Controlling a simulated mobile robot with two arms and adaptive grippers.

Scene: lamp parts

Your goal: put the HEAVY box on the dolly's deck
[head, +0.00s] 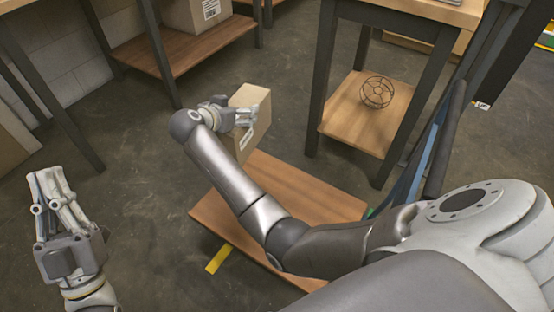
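A cardboard box (256,100) with a white label low on its side stands tilted in the picture at the far edge of a wooden deck (325,205). I cannot read the label or tell whether the box touches the deck. My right gripper (250,116) reaches the box from the left, its fingers against or in front of the near face. I cannot tell whether they are closed on it. My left gripper (47,182) is at the lower left, pointing up the picture, empty, its fingers apart, far from the box. My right arm hides part of the deck.
A workbench with a wire lamp cage (376,92) on its lower shelf (352,124) stands right of the box. Another shelf (150,50) at the back left bears a labelled box (194,14). Yellow tape (218,258) lies by the deck. Floor between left gripper and deck is clear.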

